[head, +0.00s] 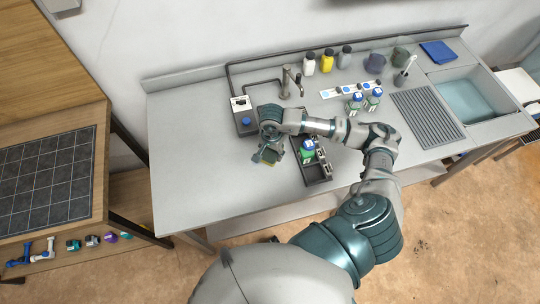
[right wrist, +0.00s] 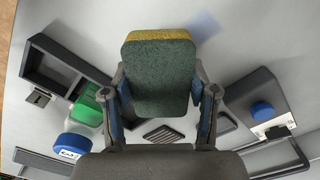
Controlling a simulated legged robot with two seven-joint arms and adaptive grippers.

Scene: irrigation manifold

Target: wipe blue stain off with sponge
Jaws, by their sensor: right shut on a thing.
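My right gripper (head: 271,146) is shut on a sponge (head: 269,157), green with a yellow layer, above the left part of the grey counter. In the right wrist view the sponge (right wrist: 160,75) sits between both fingers of the gripper (right wrist: 163,95). A faint blue stain (right wrist: 206,26) shows on the counter just beyond the sponge's upper right edge, partly covered by it. I cannot make out the stain in the head view. Whether the sponge touches the counter is unclear. My left gripper is not in view.
A dark tray (head: 318,172) with a green, blue-capped bottle (head: 307,151) stands just right of the sponge. A dark box with a blue knob (head: 246,121) and a tap (head: 287,82) are behind. Bottles and a sink (head: 470,97) lie right. The counter's left part is clear.

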